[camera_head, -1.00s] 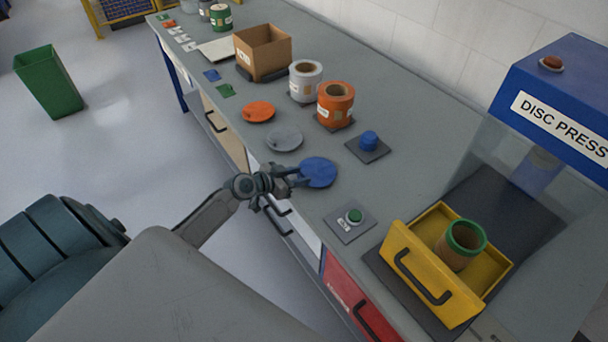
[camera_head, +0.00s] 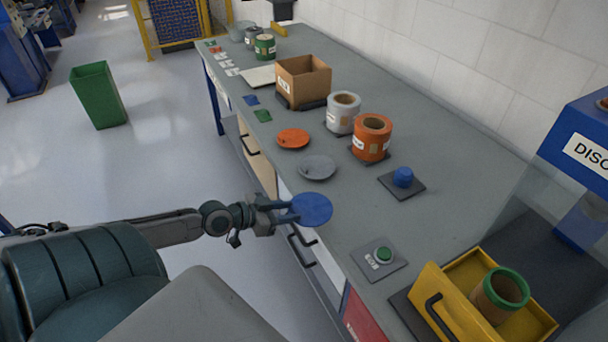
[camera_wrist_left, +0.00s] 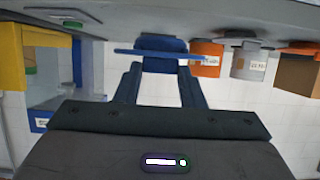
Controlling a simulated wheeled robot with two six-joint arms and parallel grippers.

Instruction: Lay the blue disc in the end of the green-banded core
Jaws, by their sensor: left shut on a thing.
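In the left wrist view the disc (camera_wrist_left: 150,52) shows edge-on between the fingertips (camera_wrist_left: 160,70). The green-banded core (camera_head: 500,294) is a brown tube with a green rim, standing open end up in the yellow drawer (camera_head: 462,270) at the lower right. The disc is apart from the core, to its upper left. My right gripper is not in view.
A grey disc (camera_head: 317,167) and an orange disc (camera_head: 293,138) lie on the bench. Orange (camera_head: 371,140) and white (camera_head: 343,115) rolls stand behind them.

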